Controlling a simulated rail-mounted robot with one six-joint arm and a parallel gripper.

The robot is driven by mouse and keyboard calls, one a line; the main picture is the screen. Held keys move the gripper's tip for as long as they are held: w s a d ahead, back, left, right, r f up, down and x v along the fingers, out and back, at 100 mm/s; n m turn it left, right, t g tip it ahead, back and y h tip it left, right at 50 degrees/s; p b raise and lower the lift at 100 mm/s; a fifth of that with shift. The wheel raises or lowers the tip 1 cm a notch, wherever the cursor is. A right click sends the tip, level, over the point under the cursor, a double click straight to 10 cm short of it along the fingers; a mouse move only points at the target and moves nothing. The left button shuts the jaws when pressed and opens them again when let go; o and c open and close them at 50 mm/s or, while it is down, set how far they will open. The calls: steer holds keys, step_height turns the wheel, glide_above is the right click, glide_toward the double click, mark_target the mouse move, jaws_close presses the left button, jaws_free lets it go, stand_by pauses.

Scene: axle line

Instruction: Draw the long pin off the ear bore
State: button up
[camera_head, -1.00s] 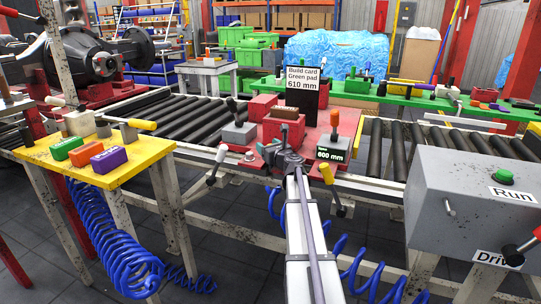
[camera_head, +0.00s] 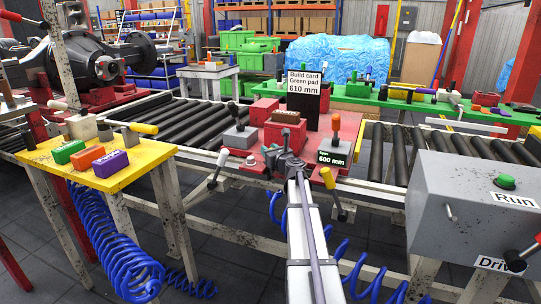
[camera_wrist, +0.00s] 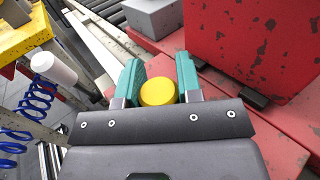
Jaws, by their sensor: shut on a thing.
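In the wrist view, my gripper (camera_wrist: 159,80) has two teal fingers on either side of a round yellow end (camera_wrist: 158,92), and is shut on it. I take this to be the head of the long pin; its shank and the ear bore are hidden. In the head view, my gripper (camera_head: 272,156) is at the front of the red fixture (camera_head: 345,130) on the roller line. The pin cannot be made out there behind my gripper and wrist.
A white-handled lever (camera_head: 219,164) is left of my gripper and a yellow-handled lever (camera_head: 335,190) is right of it. A red block (camera_wrist: 250,45) stands close to the right finger. A yellow table (camera_head: 120,178) is at left, a grey control box (camera_head: 465,205) at right.

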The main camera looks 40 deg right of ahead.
step_height(320, 180, up, 10)
steer(key=p, duration=1)
steer(key=shift+r, duration=0.15)
